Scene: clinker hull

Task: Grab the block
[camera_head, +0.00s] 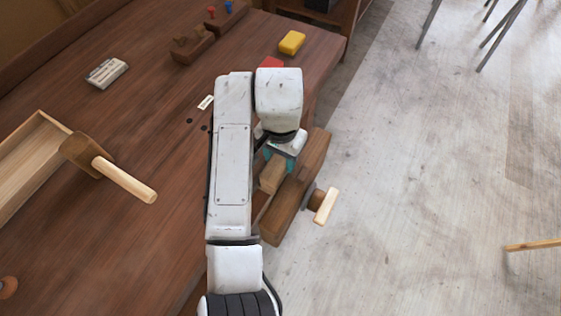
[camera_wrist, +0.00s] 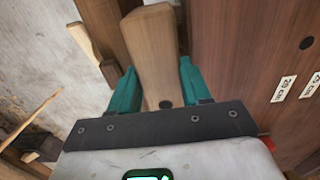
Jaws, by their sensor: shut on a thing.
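The block (camera_wrist: 154,50) is a light brown wooden piece. In the wrist view it stands between the two teal fingers of my gripper (camera_wrist: 154,92), which is shut on it. In the head view the block (camera_head: 273,174) shows partly below my white wrist, by the bench's right edge. My gripper (camera_head: 277,158) is mostly hidden there by my own arm. I cannot tell whether the block touches the wood under it.
A wooden vise (camera_head: 303,185) with a pale handle (camera_head: 325,206) juts from the bench edge. A mallet (camera_head: 117,176) lies beside a wooden tray (camera_head: 35,150) on the bench (camera_head: 160,110). A yellow block (camera_head: 291,42) and a red one (camera_head: 271,62) sit further back.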

